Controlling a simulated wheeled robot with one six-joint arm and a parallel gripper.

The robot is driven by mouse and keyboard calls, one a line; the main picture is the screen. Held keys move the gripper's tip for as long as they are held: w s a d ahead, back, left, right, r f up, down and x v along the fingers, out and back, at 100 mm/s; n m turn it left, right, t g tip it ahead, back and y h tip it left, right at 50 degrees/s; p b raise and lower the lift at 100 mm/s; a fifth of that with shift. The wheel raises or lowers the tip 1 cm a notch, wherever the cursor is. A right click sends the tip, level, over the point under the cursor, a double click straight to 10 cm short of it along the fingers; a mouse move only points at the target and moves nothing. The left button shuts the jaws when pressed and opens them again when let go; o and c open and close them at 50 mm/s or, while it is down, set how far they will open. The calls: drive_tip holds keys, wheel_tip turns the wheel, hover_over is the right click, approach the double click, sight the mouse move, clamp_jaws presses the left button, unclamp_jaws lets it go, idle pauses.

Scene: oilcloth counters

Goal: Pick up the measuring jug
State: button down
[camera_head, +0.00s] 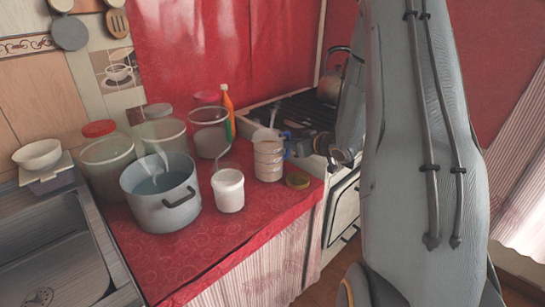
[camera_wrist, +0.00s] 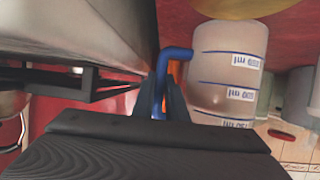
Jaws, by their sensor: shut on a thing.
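The measuring jug (camera_head: 268,160) is a pale, cloudy cup with marked bands, at the right end of the red counter. In the wrist view it shows close up (camera_wrist: 228,72), with blue lines and upside-down "ml" marks. Its blue handle (camera_wrist: 170,60) points toward my gripper (camera_wrist: 163,92). The two dark fingers are shut around the handle. In the head view my gripper (camera_head: 300,146) reaches the jug from the right, at its handle side. I cannot tell whether the jug's base touches the counter.
A white tub (camera_head: 228,190) stands close left of the jug, and a pot with a ladle (camera_head: 165,205) farther left. Glass jars (camera_head: 108,160) and an orange bottle (camera_head: 228,105) stand behind. The stove holds a kettle (camera_head: 331,78).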

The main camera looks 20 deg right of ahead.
drive_tip(key=shift+r, duration=0.15)
idle(0.3)
wheel_tip(320, 180, up, 10)
drive_tip(key=shift+f, duration=0.1)
idle(0.4)
idle(0.4)
